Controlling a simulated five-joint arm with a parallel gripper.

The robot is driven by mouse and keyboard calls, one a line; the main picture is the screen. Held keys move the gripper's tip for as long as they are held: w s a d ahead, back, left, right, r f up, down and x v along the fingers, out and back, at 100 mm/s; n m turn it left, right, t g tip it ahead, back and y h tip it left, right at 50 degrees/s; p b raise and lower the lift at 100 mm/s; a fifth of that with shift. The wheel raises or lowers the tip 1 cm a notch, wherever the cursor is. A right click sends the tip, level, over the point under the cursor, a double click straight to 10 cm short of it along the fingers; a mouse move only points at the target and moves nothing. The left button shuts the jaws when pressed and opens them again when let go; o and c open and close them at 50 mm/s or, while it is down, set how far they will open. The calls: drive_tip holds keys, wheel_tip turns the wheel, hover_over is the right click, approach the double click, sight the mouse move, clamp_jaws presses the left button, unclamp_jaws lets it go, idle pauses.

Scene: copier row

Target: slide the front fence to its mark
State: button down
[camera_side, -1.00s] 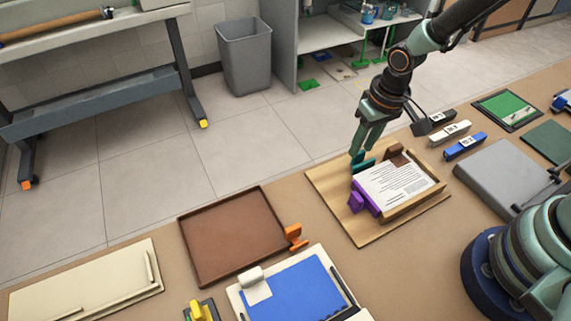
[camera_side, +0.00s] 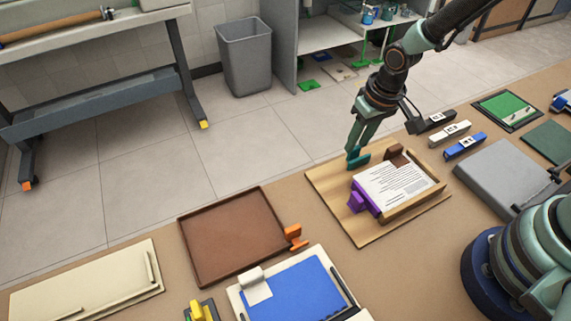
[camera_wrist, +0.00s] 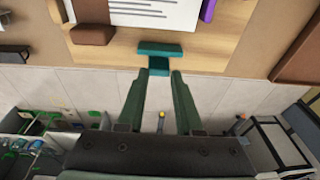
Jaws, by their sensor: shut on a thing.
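A wooden board (camera_side: 413,226) carries a stack of white paper (camera_side: 392,184) with fences around it. A teal fence (camera_side: 361,161) with a small tab stands near the board's far-left edge, with bare wood between it and the paper; it shows in the wrist view (camera_wrist: 160,49). My gripper (camera_side: 354,150) is shut on the teal fence's tab, seen between the fingertips in the wrist view (camera_wrist: 158,74). A purple fence (camera_side: 357,201) is at the paper's left side. A brown block (camera_side: 395,155) is at its far edge. I cannot make out a mark.
A brown tray (camera_side: 232,237) with an orange clip (camera_side: 295,237) and a blue-topped clipboard (camera_side: 290,291) lie to the left. Labelled blocks (camera_side: 450,132) and a grey slab (camera_side: 500,172) lie to the right. The table edge is just beyond the board.

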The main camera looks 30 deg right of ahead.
sight(359, 158)
drive_tip(key=c, duration=1)
unclamp_jaws()
drive_tip(key=f, duration=0.1)
drive_tip(key=s+f, duration=0.1)
drive_tip(key=f, duration=0.1)
drive_tip(key=shift+s+f, duration=0.15)
drive_tip(key=shift+s, duration=0.15)
drive_tip(key=shift+c, duration=0.2)
drive_tip(key=shift+w+r, duration=0.15)
drive_tip(key=shift+r, duration=2.4)
